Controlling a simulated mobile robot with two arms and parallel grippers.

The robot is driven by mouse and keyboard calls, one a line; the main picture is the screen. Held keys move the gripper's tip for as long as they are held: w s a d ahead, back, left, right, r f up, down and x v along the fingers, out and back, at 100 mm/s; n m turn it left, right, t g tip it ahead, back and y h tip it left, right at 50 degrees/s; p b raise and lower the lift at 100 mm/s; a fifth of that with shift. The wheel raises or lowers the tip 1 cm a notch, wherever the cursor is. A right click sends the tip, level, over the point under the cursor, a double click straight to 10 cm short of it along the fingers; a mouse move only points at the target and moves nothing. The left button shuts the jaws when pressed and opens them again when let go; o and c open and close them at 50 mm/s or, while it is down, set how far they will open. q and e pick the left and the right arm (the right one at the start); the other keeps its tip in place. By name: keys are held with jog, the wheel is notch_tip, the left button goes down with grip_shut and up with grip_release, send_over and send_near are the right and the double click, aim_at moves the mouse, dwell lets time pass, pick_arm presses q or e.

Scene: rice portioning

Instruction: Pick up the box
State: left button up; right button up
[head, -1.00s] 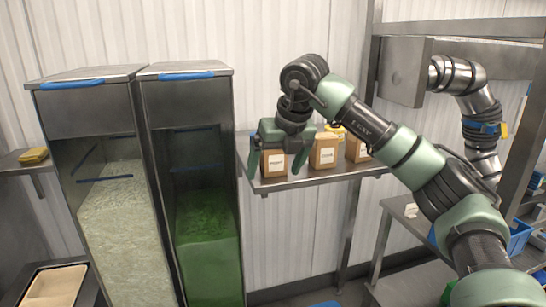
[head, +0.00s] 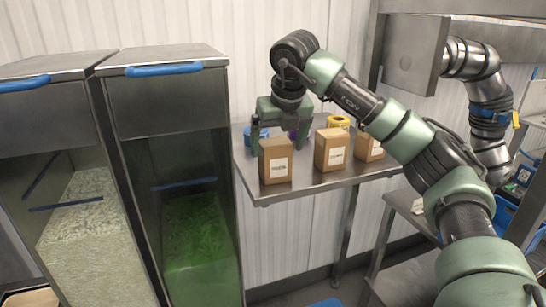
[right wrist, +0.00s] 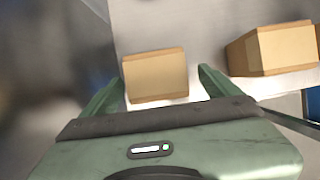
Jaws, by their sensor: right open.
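Several brown cardboard boxes with white labels stand in a row on a metal shelf (head: 310,183). The leftmost box (head: 275,162) is at the shelf's front left. My right gripper (head: 280,140) is open, just behind and above that box in the head view. In the right wrist view, the box (right wrist: 156,76) lies between the two spread green fingers of the gripper (right wrist: 160,92), and I cannot tell whether they touch it. A second box (head: 332,150) stands to the right and also shows in the right wrist view (right wrist: 272,50). My left gripper is not in view.
A third box (head: 366,148) and a yellow roll (head: 339,122) are farther right on the shelf. A blue item (head: 256,136) lies behind the boxes. Two tall metal bins with blue handles, one with green contents (head: 200,235), stand left of the shelf.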

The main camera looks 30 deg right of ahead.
aim_at(274, 159)
jog(key=p+x, duration=0.2)
jog(key=x, duration=0.1)
jog(key=shift+w+a, duration=0.1)
jog(key=shift+w, duration=0.05)
jog(key=shift+p+x, duration=0.4)
jog(key=shift+x, duration=0.75)
jog(key=shift+w+f, duration=0.1)
jog(key=shift+f, duration=0.1)
jog(key=c, duration=1.4)
jog(key=shift+c, duration=1.2)
jog(key=shift+r, duration=0.15)
